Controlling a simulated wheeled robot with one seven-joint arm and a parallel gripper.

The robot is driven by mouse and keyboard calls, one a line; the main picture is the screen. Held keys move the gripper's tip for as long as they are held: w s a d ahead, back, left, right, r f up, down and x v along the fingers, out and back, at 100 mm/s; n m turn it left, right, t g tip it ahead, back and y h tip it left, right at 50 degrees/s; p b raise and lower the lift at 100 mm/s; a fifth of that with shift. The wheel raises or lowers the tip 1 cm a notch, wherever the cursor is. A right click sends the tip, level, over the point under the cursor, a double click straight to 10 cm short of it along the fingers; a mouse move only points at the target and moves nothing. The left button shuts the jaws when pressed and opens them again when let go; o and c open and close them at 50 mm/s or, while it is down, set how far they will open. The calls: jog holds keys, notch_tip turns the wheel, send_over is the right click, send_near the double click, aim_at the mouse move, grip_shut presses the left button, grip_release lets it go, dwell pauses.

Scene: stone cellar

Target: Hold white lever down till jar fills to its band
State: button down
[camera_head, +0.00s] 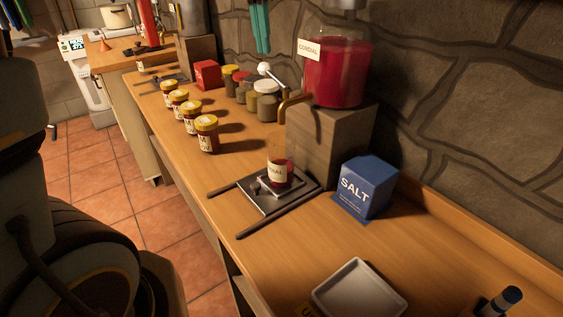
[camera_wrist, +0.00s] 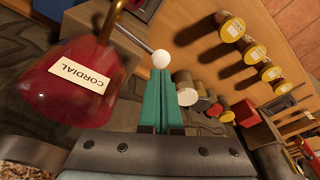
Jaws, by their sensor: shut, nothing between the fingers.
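The cordial dispenser (camera_head: 338,72) is a clear vessel of red liquid on a wooden block, with a brass spout. Its lever ends in a white ball (camera_head: 263,68); the lever is angled up. A glass jar (camera_head: 281,172) with a pale label stands below the spout on a small metal plate (camera_head: 266,193). Red liquid shows in its lower part; its level against the band is unclear. My gripper (camera_head: 263,50), with teal fingers, is shut and empty just above the white ball. In the wrist view, the ball (camera_wrist: 161,58) appears just beyond the fingertips (camera_wrist: 161,74).
Several yellow-lidded jars (camera_head: 206,134) line the counter left of the dispenser. More spice jars (camera_head: 243,90) and a red box (camera_head: 207,75) stand near the wall. A blue salt box (camera_head: 366,187) is right of the block. A white tray (camera_head: 358,291) lies in front.

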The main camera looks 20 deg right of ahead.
jog(key=shift+f, duration=0.3)
jog(key=shift+s+a+b+x, duration=0.1)
jog(key=shift+a+b+x, duration=0.05)
jog(key=shift+b+x, duration=0.65)
jog(key=shift+s+a+b+x, duration=0.15)
jog(key=shift+b+x, duration=0.35)
jog(key=shift+x, duration=0.45)
jog(key=shift+r+p, duration=0.45)
jog(key=shift+p, duration=0.05)
dwell(4.9)
jog(key=shift+d+p+v, duration=0.2)
jog(key=shift+p+v, duration=1.15)
jog(key=shift+v, duration=0.1)
jog(key=shift+w, duration=0.2)
